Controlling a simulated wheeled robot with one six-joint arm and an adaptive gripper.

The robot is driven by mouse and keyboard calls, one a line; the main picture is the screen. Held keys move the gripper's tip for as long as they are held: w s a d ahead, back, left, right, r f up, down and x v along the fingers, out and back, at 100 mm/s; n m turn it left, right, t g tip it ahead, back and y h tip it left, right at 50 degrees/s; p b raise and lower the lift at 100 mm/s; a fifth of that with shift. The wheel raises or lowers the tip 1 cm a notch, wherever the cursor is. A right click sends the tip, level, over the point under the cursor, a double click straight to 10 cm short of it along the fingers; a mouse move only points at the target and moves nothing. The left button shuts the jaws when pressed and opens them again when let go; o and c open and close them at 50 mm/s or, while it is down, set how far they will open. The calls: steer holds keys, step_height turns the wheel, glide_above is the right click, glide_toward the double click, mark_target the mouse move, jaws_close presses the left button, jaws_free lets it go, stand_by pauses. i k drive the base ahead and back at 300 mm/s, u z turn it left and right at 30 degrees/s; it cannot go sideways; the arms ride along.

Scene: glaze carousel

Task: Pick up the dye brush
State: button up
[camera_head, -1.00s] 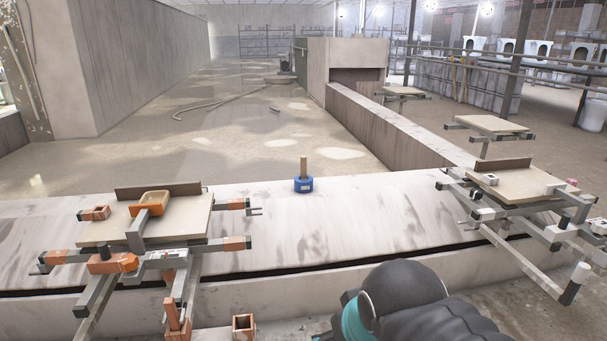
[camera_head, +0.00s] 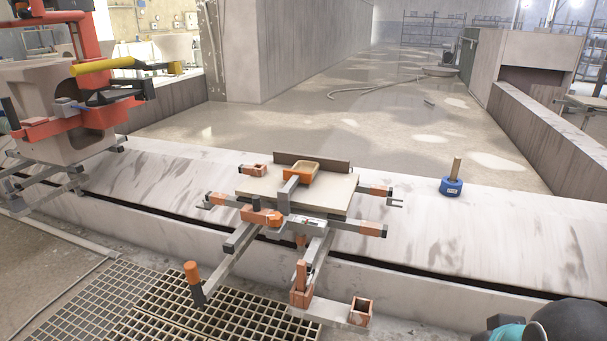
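A blue round piece (camera_head: 452,187) with a small pale label stands on the pale sloping ledge, right of centre. A wooden stick (camera_head: 456,167) rises upright from it. This looks like the dye brush, but I cannot tell whether stick and blue piece are one object. No bristles show. A rounded black and teal part of my arm shows at the bottom right corner, in front of the ledge and apart from the blue piece. My gripper's fingers are out of the picture.
A carousel stand with a pale board (camera_head: 336,195) and an orange tray (camera_head: 300,173) sits left of the blue piece. A red machine (camera_head: 65,80) stands at the left. A floor grate (camera_head: 120,305) lies in front. The ledge (camera_head: 530,225) around the blue piece is clear.

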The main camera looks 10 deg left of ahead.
mark_target(457, 162)
steer(key=z, duration=0.45)
steer(key=i, duration=1.95)
steer(key=u, duration=0.3)
